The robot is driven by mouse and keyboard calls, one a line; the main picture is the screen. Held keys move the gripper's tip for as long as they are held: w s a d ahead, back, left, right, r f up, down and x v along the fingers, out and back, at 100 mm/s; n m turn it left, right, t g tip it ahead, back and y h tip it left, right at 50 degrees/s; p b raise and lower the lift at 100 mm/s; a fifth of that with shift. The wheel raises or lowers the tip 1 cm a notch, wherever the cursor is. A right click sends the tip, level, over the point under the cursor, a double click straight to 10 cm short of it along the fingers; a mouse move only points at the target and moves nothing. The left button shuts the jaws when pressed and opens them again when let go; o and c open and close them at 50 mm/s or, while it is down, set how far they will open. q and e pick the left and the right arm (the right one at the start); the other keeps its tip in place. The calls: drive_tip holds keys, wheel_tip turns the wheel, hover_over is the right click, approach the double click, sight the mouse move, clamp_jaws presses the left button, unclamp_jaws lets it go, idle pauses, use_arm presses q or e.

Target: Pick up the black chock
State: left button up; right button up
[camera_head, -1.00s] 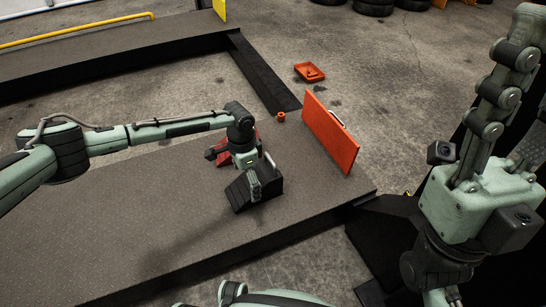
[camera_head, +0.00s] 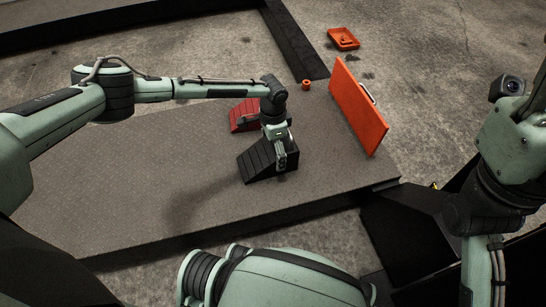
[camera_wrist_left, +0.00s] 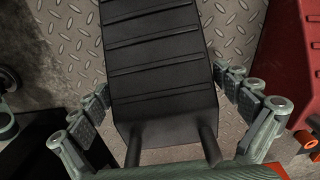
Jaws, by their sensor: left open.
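The black chock (camera_head: 256,160), a ridged wedge, sits on the grey deck (camera_head: 150,190) in the head view. My left gripper (camera_head: 281,158) is down at its tall right end. In the left wrist view, the open fingers of my left gripper (camera_wrist_left: 162,88) stand on either side of the chock (camera_wrist_left: 155,75), with gaps showing between fingers and its sides. Its ridged slope runs away to the top of that view. My right arm shows at the right edge of the head view, but its fingers are not visible.
A red chock (camera_head: 241,115) stands just behind the black one and shows at right in the wrist view (camera_wrist_left: 291,60). An upright orange panel (camera_head: 357,106), a small orange cup (camera_head: 306,85) and an orange tray (camera_head: 343,38) lie beyond. The deck's left part is clear.

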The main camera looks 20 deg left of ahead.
use_arm(q)
drive_tip(key=shift+c, duration=0.6)
drive_tip(key=c, duration=1.4)
drive_tip(key=shift+w, duration=0.1)
drive_tip(key=shift+c, duration=0.2)
drive_tip(key=shift+r, duration=0.1)
